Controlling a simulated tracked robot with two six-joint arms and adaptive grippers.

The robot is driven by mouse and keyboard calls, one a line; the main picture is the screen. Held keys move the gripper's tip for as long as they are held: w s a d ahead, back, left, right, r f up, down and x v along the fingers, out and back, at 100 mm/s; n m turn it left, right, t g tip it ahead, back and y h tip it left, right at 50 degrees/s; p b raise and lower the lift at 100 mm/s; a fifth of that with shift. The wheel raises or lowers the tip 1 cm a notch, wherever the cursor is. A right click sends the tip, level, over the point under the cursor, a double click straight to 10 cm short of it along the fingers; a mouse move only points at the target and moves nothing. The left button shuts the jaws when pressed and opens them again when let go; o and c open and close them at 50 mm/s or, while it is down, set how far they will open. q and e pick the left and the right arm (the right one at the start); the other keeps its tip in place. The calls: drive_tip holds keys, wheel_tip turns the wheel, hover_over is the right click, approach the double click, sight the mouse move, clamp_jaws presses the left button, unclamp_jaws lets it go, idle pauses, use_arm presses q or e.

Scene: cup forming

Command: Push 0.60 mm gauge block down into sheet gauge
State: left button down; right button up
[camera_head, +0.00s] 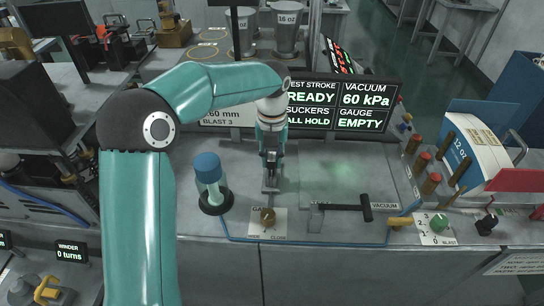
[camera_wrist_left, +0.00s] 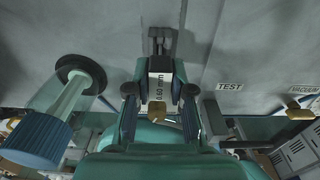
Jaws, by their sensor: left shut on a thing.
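My left gripper (camera_head: 271,160) points down over the bench, near the blue-capped bottle. In the left wrist view its fingers (camera_wrist_left: 160,92) are shut on the light gauge block (camera_wrist_left: 158,86) marked 0.60 mm. In the head view the gripper hides the block. A small dark metal fixture (camera_wrist_left: 158,38), which looks like the sheet gauge, stands just beyond the block in the wrist view. A grey part of it (camera_head: 271,187) shows under the fingers in the head view. I cannot tell whether block and gauge touch. The display (camera_head: 338,105) reads GAUGE EMPTY. My right gripper is not in view.
A blue-capped bottle (camera_head: 209,180) on a dark round base stands just left of the gripper. A flat plate (camera_head: 345,180) and a black T-handle (camera_head: 350,207) lie to the right.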

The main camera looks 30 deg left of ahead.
sight(272, 156)
use_arm(q)
drive_tip(key=shift+f+b, duration=0.6)
drive_tip(key=shift+f, duration=0.5)
drive_tip(key=c, duration=0.9)
unclamp_jaws()
drive_tip(key=shift+c, duration=0.2)
wheel_tip(272, 156, up, 12)
drive_tip(key=shift+f, duration=0.1)
